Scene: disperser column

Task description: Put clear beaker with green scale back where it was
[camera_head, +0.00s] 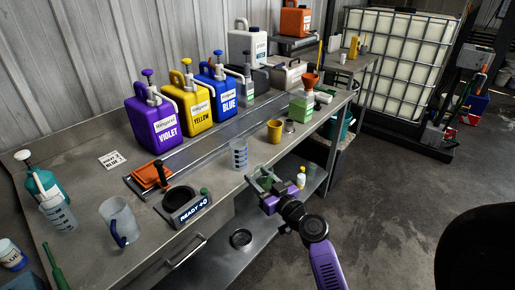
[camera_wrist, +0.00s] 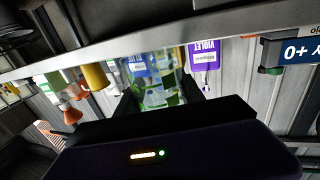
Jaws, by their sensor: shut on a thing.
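My gripper (camera_head: 268,181) is just off the front edge of the workbench, near the middle of its length. In the wrist view my gripper (camera_wrist: 158,92) is shut on the clear beaker with green scale (camera_wrist: 152,82). Green marks show on the beaker's wall between the two dark fingers, and bottles behind show through it. In the head view the beaker is hard to make out among the fingers. The workbench (camera_head: 85,150) has a clear beaker with blue marks (camera_head: 239,154) near its front edge, left of my gripper.
A black-topped device reading "READY +0" (camera_head: 188,212) and a blue-handled jug (camera_head: 116,224) stand at the front left. Violet (camera_head: 155,124), yellow (camera_head: 192,106) and blue (camera_head: 220,90) canisters line the back.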

